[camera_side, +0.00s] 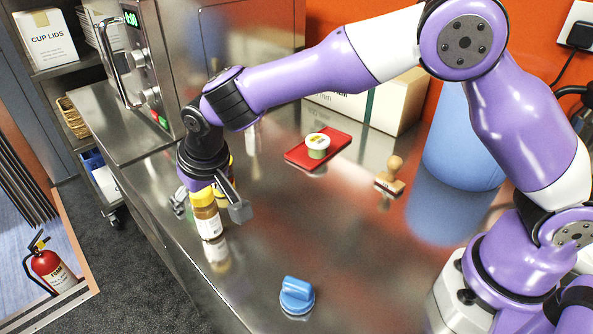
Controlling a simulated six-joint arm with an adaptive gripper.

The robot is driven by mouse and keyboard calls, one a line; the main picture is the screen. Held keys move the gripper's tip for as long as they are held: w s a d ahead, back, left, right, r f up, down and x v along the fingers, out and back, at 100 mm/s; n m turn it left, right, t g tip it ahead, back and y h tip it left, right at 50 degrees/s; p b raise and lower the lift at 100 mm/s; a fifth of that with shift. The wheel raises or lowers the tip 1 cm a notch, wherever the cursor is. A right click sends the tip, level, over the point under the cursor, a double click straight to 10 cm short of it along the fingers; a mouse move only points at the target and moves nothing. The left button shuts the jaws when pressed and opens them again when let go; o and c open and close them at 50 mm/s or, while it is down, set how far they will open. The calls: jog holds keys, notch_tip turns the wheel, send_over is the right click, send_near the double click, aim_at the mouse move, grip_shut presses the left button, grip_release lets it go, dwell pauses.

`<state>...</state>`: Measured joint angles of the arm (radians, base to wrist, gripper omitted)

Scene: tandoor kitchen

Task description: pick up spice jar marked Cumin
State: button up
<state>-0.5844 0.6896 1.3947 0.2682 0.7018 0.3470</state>
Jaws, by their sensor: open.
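A spice jar (208,222) with a yellow lid, brown contents and a pale label stands upright on the steel counter, left of centre. Its label is too small to read, so I cannot tell whether it says Cumin. My gripper (211,206) points down at this jar, with its fingers apart on either side of the lid. I cannot tell whether either finger touches it. Behind my gripper, a bit of another yellow-and-brown thing shows, mostly hidden.
A small tub (317,146) with a pale lid sits on a red tray (337,140). A wooden stamp (391,177), a blue knob-like object (296,296) and a large blue cylinder (462,140) stand on the counter (320,225). A steel appliance (150,60) is at the back left.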

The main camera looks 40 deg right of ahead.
jog(key=c, duration=1.3)
jog(key=shift+r, duration=0.1)
